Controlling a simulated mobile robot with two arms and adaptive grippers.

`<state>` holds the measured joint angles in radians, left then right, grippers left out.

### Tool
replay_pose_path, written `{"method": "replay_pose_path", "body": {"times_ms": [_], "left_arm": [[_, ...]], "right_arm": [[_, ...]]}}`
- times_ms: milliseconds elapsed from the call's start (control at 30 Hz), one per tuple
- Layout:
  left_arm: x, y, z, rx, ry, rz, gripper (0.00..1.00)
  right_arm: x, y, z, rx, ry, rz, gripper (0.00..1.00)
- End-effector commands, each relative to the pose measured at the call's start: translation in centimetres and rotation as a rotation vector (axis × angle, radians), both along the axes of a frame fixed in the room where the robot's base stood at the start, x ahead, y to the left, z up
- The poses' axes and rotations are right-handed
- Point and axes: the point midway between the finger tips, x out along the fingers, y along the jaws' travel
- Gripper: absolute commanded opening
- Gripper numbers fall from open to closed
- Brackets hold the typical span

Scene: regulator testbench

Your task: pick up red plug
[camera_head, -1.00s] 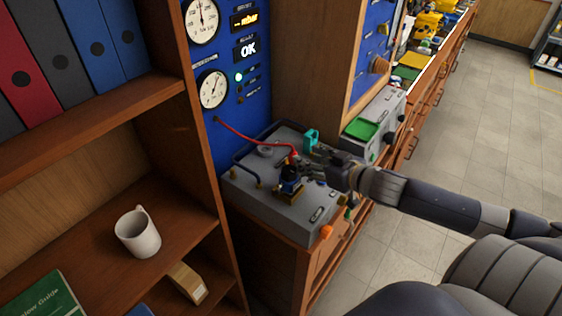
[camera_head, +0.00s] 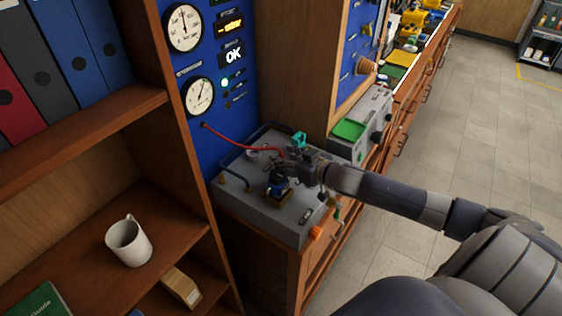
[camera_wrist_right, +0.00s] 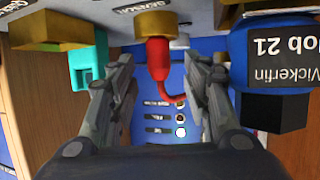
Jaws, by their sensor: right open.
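The red plug (camera_wrist_right: 158,62) sits at a brass fitting (camera_wrist_right: 155,24), its red hose curving away behind it in the right wrist view. In the head view the red hose (camera_head: 240,143) runs from the blue panel to the grey bench unit, and its plug end is partly hidden by my gripper. My right gripper (camera_wrist_right: 160,92) is open, with one finger on each side of the red plug and a visible gap to both. In the head view my right gripper (camera_head: 288,168) is low over the top of the unit. My left gripper is not in view.
A blue-bodied regulator (camera_wrist_right: 272,58) stands close beside one finger, and a teal part (camera_wrist_right: 86,68) close to the other. The grey bench unit (camera_head: 285,222) has a blue hose at its left. A bookshelf with a white mug (camera_head: 129,242) is at left.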

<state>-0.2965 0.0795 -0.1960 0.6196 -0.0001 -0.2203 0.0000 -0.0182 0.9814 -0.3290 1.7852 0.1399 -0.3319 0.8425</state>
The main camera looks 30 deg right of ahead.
Motion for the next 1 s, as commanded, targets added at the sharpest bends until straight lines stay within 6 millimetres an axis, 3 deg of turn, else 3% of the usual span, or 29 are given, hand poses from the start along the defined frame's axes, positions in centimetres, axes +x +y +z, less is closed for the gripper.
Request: {"method": "replay_pose_path", "body": {"times_ms": [233,567,600,800,1000], "left_arm": [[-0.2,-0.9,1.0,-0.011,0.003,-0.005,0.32],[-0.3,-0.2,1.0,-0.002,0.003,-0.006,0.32],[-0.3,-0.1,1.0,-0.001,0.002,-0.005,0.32],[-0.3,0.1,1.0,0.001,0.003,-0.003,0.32],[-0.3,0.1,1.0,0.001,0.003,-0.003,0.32]], "right_arm": [[2.2,0.3,-0.8,0.000,-0.001,0.000,0.44],[2.6,0.3,-1.1,-0.001,0.000,0.000,0.44],[2.6,0.3,-1.1,-0.001,0.000,0.000,0.42],[2.6,0.3,-1.1,-0.001,0.000,0.000,0.00],[2.6,0.3,-1.1,-0.002,0.000,0.001,0.00]]}}
